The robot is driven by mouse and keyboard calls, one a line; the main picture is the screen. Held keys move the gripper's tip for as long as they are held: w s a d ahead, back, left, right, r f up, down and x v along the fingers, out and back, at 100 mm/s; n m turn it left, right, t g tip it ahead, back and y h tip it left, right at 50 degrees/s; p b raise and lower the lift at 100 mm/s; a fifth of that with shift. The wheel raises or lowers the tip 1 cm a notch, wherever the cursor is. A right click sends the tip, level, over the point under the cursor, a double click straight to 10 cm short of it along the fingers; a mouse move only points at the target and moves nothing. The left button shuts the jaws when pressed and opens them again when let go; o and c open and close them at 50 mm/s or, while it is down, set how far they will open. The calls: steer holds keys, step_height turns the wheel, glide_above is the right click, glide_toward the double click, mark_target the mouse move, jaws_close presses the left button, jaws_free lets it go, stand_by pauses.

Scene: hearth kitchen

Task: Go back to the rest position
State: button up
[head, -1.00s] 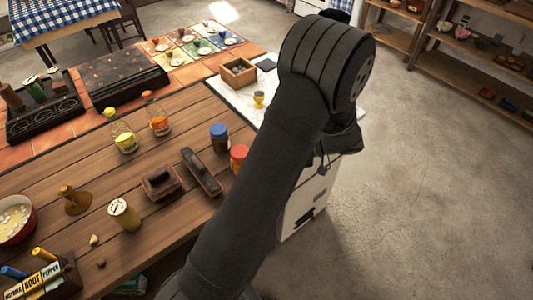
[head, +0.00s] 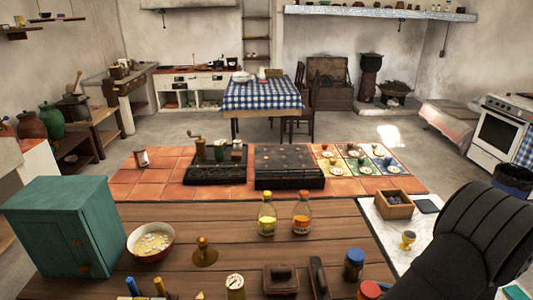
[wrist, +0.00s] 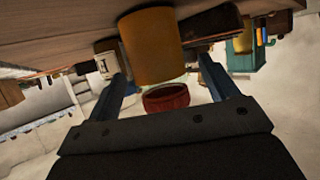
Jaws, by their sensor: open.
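My gripper (wrist: 160,92) shows in the wrist view with its two fingers spread apart, open. That view looks upside down, with the wooden table top (wrist: 60,35) along its upper edge. A yellow cylinder (wrist: 150,45) and a round dark red thing (wrist: 166,98) appear between the fingers. I cannot tell how far away they are, or whether they belong together. Nothing is seen to be clamped. In the head view only a dark part of my arm shows at the lower right; the gripper itself is out of that picture.
The wooden counter (head: 330,222) holds two bottles (head: 266,216) (head: 301,214), a blue-lidded jar (head: 354,265), a red-lidded jar (head: 369,289), a bowl (head: 150,256) and a teal cabinet (head: 65,228). A wooden box (head: 394,204) and egg cup (head: 407,240) stand near my arm.

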mark_target(373, 290)
steer(key=shift+x, duration=1)
step_height(373, 290, up, 2)
steer(key=shift+s+d+r, duration=0.1)
steer(key=shift+s+d, duration=0.05)
steer(key=shift+r, duration=0.7)
steer(key=shift+f, duration=0.1)
